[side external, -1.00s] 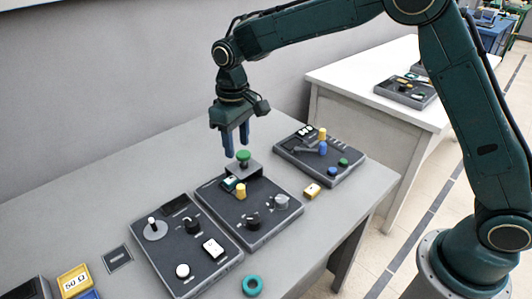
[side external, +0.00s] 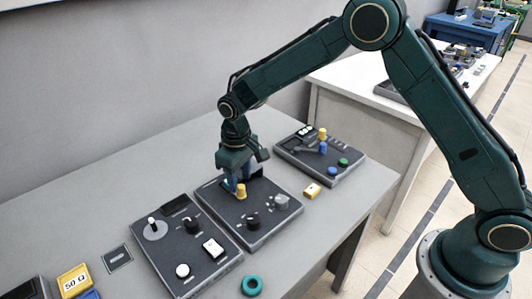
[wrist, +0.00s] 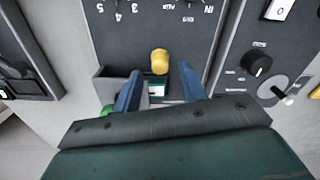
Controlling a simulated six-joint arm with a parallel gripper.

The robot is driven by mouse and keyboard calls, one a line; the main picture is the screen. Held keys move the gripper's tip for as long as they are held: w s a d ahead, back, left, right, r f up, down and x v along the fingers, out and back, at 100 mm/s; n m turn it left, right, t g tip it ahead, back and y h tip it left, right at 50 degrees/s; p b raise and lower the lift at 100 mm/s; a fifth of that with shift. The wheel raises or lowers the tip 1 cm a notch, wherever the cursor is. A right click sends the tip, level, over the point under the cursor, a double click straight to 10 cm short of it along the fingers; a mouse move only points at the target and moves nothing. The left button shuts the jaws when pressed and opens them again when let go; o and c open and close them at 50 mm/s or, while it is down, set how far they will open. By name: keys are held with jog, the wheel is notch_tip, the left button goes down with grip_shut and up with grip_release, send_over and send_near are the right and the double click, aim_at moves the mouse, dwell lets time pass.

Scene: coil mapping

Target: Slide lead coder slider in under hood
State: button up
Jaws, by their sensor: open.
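My gripper (side external: 238,180) is lowered onto the middle panel (side external: 262,222). Its two blue fingers are open in the wrist view (wrist: 159,80). A small teal-and-white block (wrist: 157,89), apparently the lead coder slider, shows between the fingers. Whether either finger touches it I cannot tell. A yellow knob (wrist: 159,61) stands just beyond the fingertips; it also shows in the side view (side external: 241,191). The dark hood (wrist: 112,73) is beside the left finger, partly hidden. A green knob (wrist: 106,111) shows at its near side. My gripper covers most of the hood in the side view.
The middle panel also has a black knob (side external: 253,220) and a grey knob (side external: 281,202). Other panels stand to the left (side external: 177,242) and right (side external: 350,169).

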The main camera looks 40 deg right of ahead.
aim_at(247, 195)
jog(key=shift+f, duration=1.4)
grip_shut()
